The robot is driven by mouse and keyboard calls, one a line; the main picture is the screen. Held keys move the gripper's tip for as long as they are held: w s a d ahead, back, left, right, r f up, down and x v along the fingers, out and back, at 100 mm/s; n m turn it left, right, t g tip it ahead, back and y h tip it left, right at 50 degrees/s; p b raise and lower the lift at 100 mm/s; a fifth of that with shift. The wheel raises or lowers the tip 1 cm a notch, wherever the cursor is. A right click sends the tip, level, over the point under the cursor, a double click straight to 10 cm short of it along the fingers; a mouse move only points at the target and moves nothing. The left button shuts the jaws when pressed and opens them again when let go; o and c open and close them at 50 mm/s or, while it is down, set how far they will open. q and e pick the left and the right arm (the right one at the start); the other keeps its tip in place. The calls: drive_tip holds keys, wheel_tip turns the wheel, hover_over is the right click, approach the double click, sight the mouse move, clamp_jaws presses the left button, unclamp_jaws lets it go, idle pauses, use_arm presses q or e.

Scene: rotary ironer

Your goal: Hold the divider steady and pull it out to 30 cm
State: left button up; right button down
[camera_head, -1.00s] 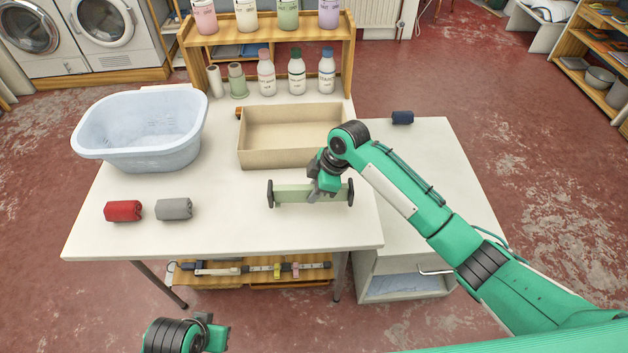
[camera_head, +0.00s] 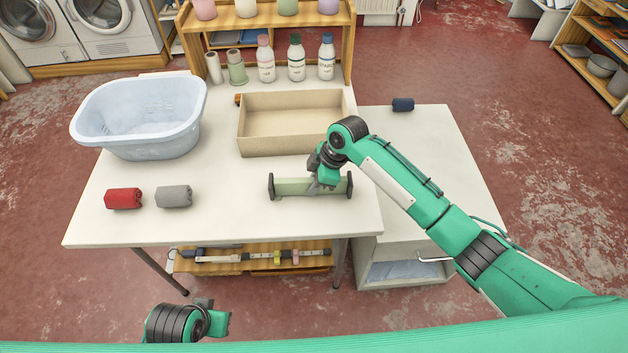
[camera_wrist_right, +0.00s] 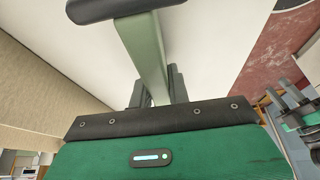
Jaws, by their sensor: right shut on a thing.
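The divider (camera_head: 290,187) is a pale green bar with a dark pad at each end. It is on or just above the white table, in front of the cardboard-coloured box; I cannot tell whether it touches the table. My right gripper (camera_head: 321,182) is shut on the divider, right of its middle. In the right wrist view the divider (camera_wrist_right: 146,50) runs up from the jaws (camera_wrist_right: 155,92) to one dark end pad. My left gripper (camera_head: 222,322) is low at the front, away from the table and partly cut off; its fingers do not show clearly.
An open tan box (camera_head: 290,150) stands behind the divider. A pale blue basin (camera_head: 140,145) is at the left. Red (camera_head: 123,198) and grey (camera_head: 174,196) rolls lie at front left, a navy roll (camera_head: 402,104) at right. Bottles (camera_head: 296,62) line the back.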

drive_tip(key=shift+f, duration=0.15)
idle(0.3)
drive_tip(key=c, duration=1.5)
unclamp_jaws()
drive_tip(key=shift+r+p, duration=0.3)
drive_tip(key=shift+p, duration=0.3)
drive_tip(key=shift+c, duration=0.3)
clamp_jaws()
